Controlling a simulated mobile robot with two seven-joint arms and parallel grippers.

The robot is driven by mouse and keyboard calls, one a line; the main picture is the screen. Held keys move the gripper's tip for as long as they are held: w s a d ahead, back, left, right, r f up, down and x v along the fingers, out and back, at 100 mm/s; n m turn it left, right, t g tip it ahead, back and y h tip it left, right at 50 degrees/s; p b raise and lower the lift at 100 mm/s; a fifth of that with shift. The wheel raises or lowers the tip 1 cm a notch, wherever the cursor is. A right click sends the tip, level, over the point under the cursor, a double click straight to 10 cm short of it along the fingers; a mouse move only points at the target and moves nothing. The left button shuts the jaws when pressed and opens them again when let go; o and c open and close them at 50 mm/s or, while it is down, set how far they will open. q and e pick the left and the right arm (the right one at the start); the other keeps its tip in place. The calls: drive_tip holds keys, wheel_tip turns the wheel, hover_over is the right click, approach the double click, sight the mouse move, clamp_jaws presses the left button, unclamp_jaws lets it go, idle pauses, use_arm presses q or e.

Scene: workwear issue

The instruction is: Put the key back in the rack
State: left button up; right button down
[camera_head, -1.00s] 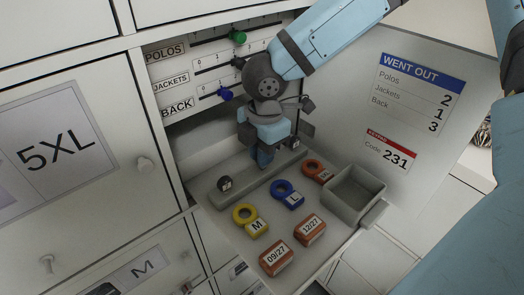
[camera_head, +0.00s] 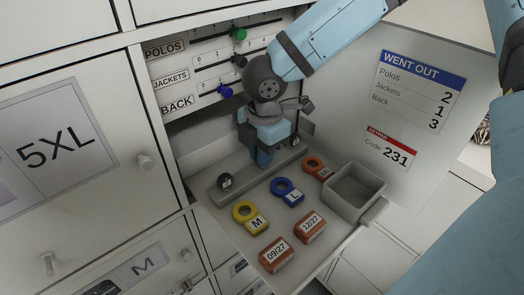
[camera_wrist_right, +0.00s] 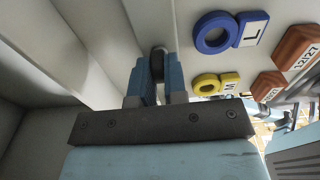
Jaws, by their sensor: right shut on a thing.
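The rack (camera_head: 240,184) is a long grey bar on the shelf of the open compartment. A key with a dark round labelled head (camera_head: 225,181) stands at its left end, and another dark one (camera_head: 296,141) shows at its right end. My right gripper (camera_head: 263,160) points down over the middle of the rack, shut on a dark round-headed key (camera_wrist_right: 158,60), which shows between the fingertips in the right wrist view. The fingers hide most of this key in the head view. I cannot tell how deep it sits in the rack. My left gripper is not in view.
In front of the rack lie yellow M (camera_head: 250,217), blue L (camera_head: 287,191) and orange (camera_head: 318,168) ring tags, and two orange dated blocks (camera_head: 276,255). A grey open bin (camera_head: 340,202) stands right. Coloured sliders (camera_head: 238,34) are above; a "WENT OUT" sign (camera_head: 418,90) is on the right panel.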

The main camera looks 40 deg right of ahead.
drive_tip(key=c, duration=1.1)
unclamp_jaws()
drive_tip(key=r, duration=1.4)
drive_tip(key=shift+d+p, duration=0.25)
drive_tip(key=shift+p, duration=0.15)
drive_tip(key=shift+f, duration=0.1)
